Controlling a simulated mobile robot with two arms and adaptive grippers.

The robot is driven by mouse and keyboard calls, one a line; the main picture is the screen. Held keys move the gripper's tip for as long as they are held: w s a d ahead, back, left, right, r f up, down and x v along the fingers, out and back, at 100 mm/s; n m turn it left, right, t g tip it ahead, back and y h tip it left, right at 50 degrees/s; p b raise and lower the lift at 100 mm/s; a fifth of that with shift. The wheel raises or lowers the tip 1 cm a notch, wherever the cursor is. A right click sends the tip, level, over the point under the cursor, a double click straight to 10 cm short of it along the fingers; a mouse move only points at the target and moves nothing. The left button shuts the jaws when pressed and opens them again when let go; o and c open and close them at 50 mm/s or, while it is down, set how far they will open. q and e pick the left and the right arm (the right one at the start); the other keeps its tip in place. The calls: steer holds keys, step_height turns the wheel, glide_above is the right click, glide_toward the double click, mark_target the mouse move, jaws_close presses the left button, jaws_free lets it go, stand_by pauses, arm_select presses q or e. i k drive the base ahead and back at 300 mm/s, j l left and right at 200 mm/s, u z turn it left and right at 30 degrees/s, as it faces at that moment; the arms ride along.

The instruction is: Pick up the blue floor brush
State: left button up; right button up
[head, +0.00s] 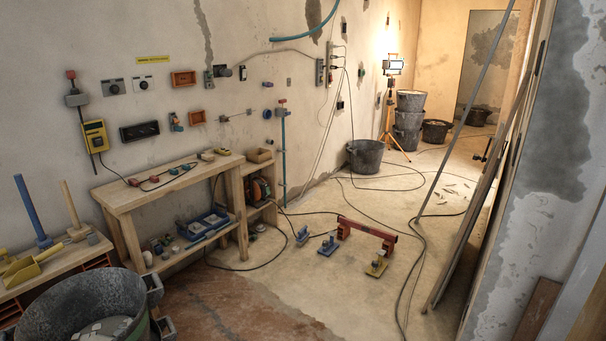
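A tall blue handle (28,205) stands nearly upright at the far left, tilted a little, with a small blue foot at its lower end. It looks like the blue floor brush. Its foot rests on a low wooden bench (88,250), and any bristles are too small to make out. A similar piece with a plain wooden handle (70,203) stands just to its right. Neither of my grippers shows in the head view.
A yellow scoop (36,264) lies on the bench before the blue handle. A large dark bucket (62,286) with rubble stands in front. A wooden workbench (128,198) is to the right.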

mark_target(303, 237)
steer(key=i, duration=2.45)
